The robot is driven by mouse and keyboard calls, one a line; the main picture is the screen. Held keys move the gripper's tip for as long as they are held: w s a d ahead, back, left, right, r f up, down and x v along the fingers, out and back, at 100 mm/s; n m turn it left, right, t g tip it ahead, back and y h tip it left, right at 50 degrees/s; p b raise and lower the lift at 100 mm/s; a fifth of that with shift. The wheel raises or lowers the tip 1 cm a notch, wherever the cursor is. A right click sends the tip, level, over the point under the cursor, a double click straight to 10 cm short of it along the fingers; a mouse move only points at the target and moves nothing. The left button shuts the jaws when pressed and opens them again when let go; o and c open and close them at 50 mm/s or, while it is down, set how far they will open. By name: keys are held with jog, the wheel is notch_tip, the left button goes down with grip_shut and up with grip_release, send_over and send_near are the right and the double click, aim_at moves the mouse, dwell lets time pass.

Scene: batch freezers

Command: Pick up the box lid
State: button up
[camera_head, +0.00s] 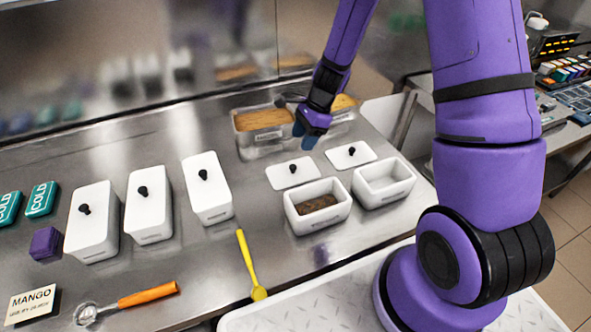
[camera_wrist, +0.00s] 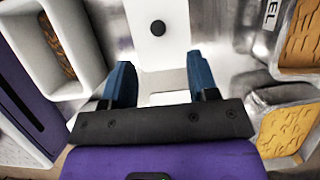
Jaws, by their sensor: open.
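Two flat white lids with black knobs lie on the steel counter in the head view: a left lid (camera_head: 283,180) and a right lid (camera_head: 340,160). My gripper (camera_head: 307,140) hangs behind them, pointing down, with blue fingertips. In the wrist view my gripper (camera_wrist: 161,75) is open and empty, with its fingers apart. A white lid (camera_wrist: 160,50) with a black knob lies ahead of the fingers. Another white surface (camera_wrist: 168,98) shows low between the fingers, partly hidden by my gripper. I cannot tell how high the fingertips are above the lids.
In front of the lids stand an open white box (camera_head: 318,226) with brown contents and an empty white box (camera_head: 385,199). Steel pans (camera_head: 258,147) with orange contents stand behind. Several lidded white boxes (camera_head: 148,212), a yellow spoon (camera_head: 247,262) and an orange-handled scoop (camera_head: 147,295) lie left.

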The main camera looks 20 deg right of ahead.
send_over(293, 166)
jog(key=d, duration=0.2)
notch_tip(293, 166, down, 4)
jog(key=shift+w+a+f, duration=0.1)
jog(key=shift+a, duration=0.05)
jog(key=x, duration=0.3)
jog(key=shift+f, duration=0.4)
jog(key=shift+a+f, duration=0.15)
jog(key=shift+f, duration=0.5)
jog(key=c, duration=1)
jog(key=shift+r, duration=0.2)
